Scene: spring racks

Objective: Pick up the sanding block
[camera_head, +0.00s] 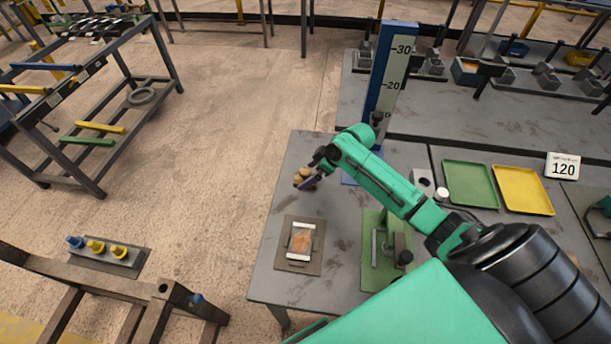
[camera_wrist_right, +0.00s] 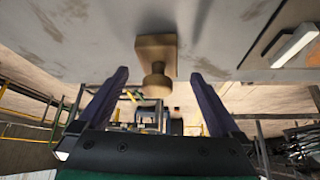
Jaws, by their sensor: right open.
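The sanding block (camera_head: 300,175), tan with a round knob on top, sits on the grey table near its left edge. In the right wrist view the block (camera_wrist_right: 156,50) and its knob (camera_wrist_right: 157,86) show in the middle, with the table's surface at the top of the picture. My right gripper (camera_head: 314,177) is beside the block in the head view. In the right wrist view its dark purple fingers (camera_wrist_right: 157,76) are apart, one to each side of the knob, with gaps between. I cannot tell the exact depth. My left gripper is not in view.
A grey board (camera_head: 286,262) with a white-ended item lies nearer me on the table. A green fixture (camera_head: 374,285) stands right of it. A blue scale post (camera_head: 374,95) rises behind. Green (camera_head: 468,185) and yellow (camera_head: 523,190) trays lie to the right.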

